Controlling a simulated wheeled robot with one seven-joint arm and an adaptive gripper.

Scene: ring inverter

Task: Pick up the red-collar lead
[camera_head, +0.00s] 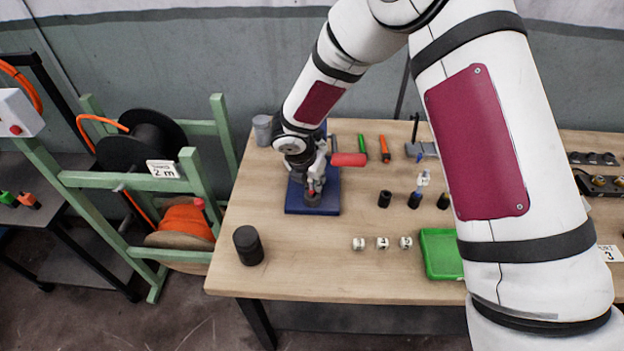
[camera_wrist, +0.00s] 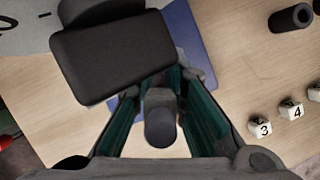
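Most of that lead is hidden. My gripper (camera_head: 311,185) points down there, beside the red handle (camera_head: 348,159) of the tool. In the wrist view my gripper's teal fingers (camera_wrist: 164,98) stand apart around a dark upright cylinder (camera_wrist: 160,130), with gaps visible beside it. A black block (camera_wrist: 115,58) hides part of the fingertip area, and no red collar shows in that view.
Black sleeves (camera_head: 384,198), numbered cubes (camera_head: 382,243) and a green tray (camera_head: 440,254) lie to the right. A black cylinder (camera_head: 248,245) stands at front left. The table's front left is otherwise clear. A green reel rack (camera_head: 125,181) stands left of the table.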

